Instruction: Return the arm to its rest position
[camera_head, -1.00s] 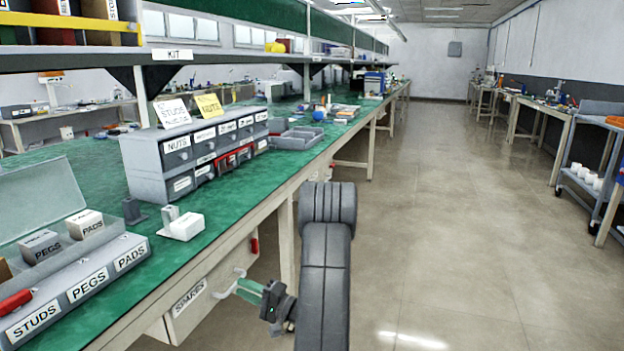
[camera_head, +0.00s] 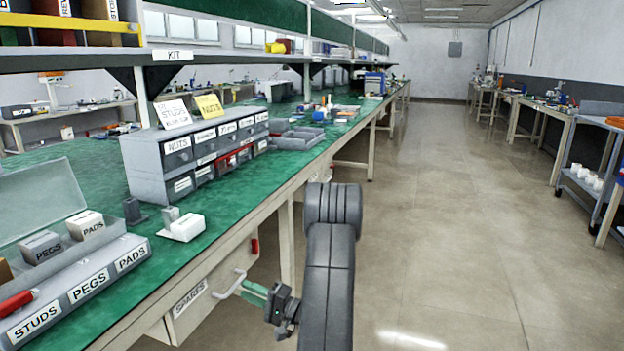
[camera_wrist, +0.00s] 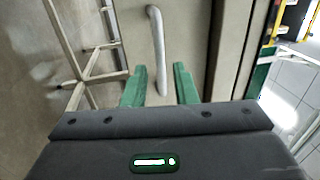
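My gripper (camera_head: 243,287) is low beside the front of the bench, at the drawer labelled SPARES (camera_head: 203,297). Its green fingers also show in the wrist view (camera_wrist: 160,68), spread apart with nothing gripped. The drawer's pale bar handle (camera_head: 230,286) is just off the fingertips. In the wrist view the handle (camera_wrist: 156,45) runs down into the gap between the fingers; I cannot tell whether its end is still between the tips. The drawer looks shut or nearly so.
The green bench top (camera_head: 101,283) overhangs the drawer, above my gripper. On it stand a labelled drawer cabinet (camera_head: 148,163), a parts box (camera_head: 78,283) with PEGS and PADS, and a small white block (camera_head: 187,227). The aisle floor (camera_head: 440,230) to the right is clear.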

